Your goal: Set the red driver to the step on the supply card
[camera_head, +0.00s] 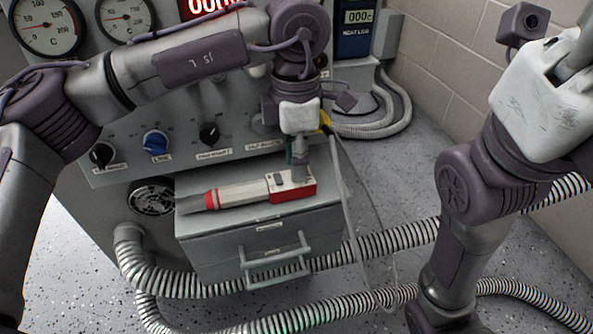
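The red driver (240,193), a red and pale grey tool, lies flat on top of a grey drawer cabinet (215,230). Its narrow grey end points left and its red, block-like end lies to the right. My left gripper (299,168) points down at the driver's right end, beside a small dark control on it. It looks very close to the tool, but I cannot tell whether it touches, or whether its fingers are open or shut. I cannot make out a supply card. My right arm stands at the right; its gripper is not visible.
A grey panel behind the cabinet carries a blue knob (156,142), black knobs, two gauges and a red display (207,6). A blue meter (355,30) stands at the back. Ribbed hoses (180,285) cross the floor in front. A block wall (445,75) bounds the right.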

